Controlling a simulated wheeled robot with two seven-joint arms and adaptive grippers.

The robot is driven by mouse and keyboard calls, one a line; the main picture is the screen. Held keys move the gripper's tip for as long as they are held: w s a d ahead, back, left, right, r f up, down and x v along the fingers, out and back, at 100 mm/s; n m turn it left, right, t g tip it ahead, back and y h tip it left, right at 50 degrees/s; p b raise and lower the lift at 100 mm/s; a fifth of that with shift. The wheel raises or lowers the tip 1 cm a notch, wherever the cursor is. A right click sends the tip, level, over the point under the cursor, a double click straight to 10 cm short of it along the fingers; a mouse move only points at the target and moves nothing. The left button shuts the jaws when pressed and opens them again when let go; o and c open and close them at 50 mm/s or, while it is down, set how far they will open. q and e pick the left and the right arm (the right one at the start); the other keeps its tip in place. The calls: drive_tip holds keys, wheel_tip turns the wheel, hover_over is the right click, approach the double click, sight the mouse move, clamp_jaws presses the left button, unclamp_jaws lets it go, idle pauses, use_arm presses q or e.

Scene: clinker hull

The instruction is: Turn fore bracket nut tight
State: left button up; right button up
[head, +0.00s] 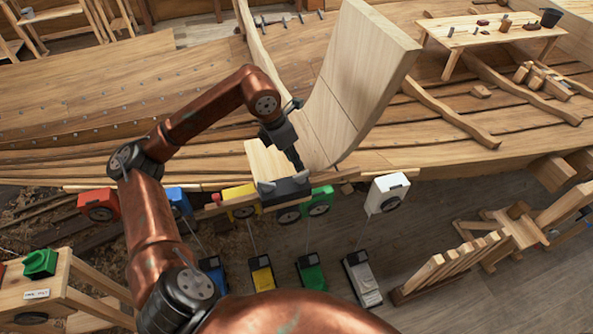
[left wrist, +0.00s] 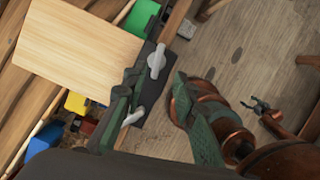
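A dark bracket (head: 285,192) sits at the lower edge of the hull planking, with two pale wing nuts on it. In the left wrist view, one wing nut (left wrist: 156,60) stands at the bracket's far end and the other wing nut (left wrist: 133,117) is nearer, partly behind a finger. My left gripper (head: 299,165) points down just above the bracket's right end. In the left wrist view its two fingers are apart, with the far nut just beyond and between the tips; contact cannot be told. My right gripper (left wrist: 259,105) appears small at the right of that view, apparently empty, its opening unclear.
A tall curved wooden stem (head: 365,75) rises close behind the left gripper. Coloured blocks, including a yellow one (head: 240,200), a green one (head: 320,200) and a white one (head: 388,192), hang along the hull edge. A wooden rack (head: 450,265) stands at lower right.

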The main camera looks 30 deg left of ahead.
sight(300, 174)
use_arm(q)
drive_tip(key=shift+t, duration=0.6)
drive_tip(key=x, duration=0.2)
drive_tip(key=p+x, duration=0.1)
drive_tip(key=x, duration=0.2)
drive_tip(key=s+x, duration=0.1)
drive_tip(key=x, duration=0.1)
drive_tip(key=shift+w+a+f+p, duration=0.1)
drive_tip(key=shift+a+f+p, duration=0.1)
drive_tip(key=shift+f+p, duration=0.25)
drive_tip(key=shift+c, duration=0.4)
